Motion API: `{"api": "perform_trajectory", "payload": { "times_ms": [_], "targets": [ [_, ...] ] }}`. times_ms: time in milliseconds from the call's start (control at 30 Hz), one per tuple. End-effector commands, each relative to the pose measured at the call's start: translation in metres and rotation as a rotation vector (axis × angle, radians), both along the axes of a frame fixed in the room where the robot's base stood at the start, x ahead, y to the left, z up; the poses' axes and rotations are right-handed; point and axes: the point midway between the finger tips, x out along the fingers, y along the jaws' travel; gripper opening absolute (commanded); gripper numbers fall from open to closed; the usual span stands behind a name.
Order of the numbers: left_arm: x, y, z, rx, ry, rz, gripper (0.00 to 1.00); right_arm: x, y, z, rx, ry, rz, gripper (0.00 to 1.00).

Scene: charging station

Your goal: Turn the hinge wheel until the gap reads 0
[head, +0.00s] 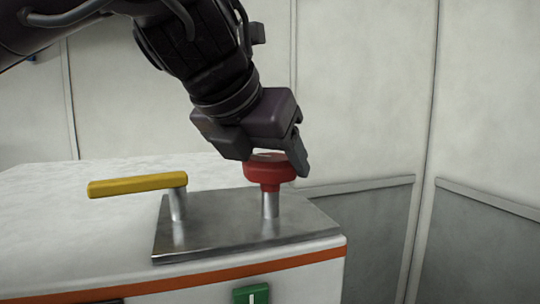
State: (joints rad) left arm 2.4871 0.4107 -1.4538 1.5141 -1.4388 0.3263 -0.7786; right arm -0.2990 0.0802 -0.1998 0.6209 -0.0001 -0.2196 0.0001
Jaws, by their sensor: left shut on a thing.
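A red round knob (269,175) stands on a short metal post at the right of a steel plate; it looks like the hinge wheel, though I cannot confirm this. My left gripper (275,160) comes down from above and is shut on the red knob, with one finger along its right side. The gripper hides part of the knob's top. No gap readout is visible. My right gripper is not in view.
A yellow lever (138,185) on its own post stands left of the knob on the same steel plate (215,235). The plate sits on a white cabinet (60,225) with an orange stripe. A green marked block (251,294) is on the front face. Pale wall panels stand behind.

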Motion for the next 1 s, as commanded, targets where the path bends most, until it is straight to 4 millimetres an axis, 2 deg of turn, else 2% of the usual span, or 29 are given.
{"api": "perform_trajectory", "payload": {
  "times_ms": [500, 700, 1000],
  "targets": [
    [-0.0003, -0.0001, -0.0001, 0.005, -0.003, 0.457, 0.41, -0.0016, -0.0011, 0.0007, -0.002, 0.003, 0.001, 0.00],
    [-0.0002, -0.0001, -0.0006, 0.005, -0.002, 0.572, 0.41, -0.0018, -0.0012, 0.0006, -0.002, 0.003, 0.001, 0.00],
    [-0.0002, -0.0001, -0.0013, 0.002, 0.003, 0.656, 0.41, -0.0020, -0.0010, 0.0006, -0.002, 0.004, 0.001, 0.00]
  ]
}}
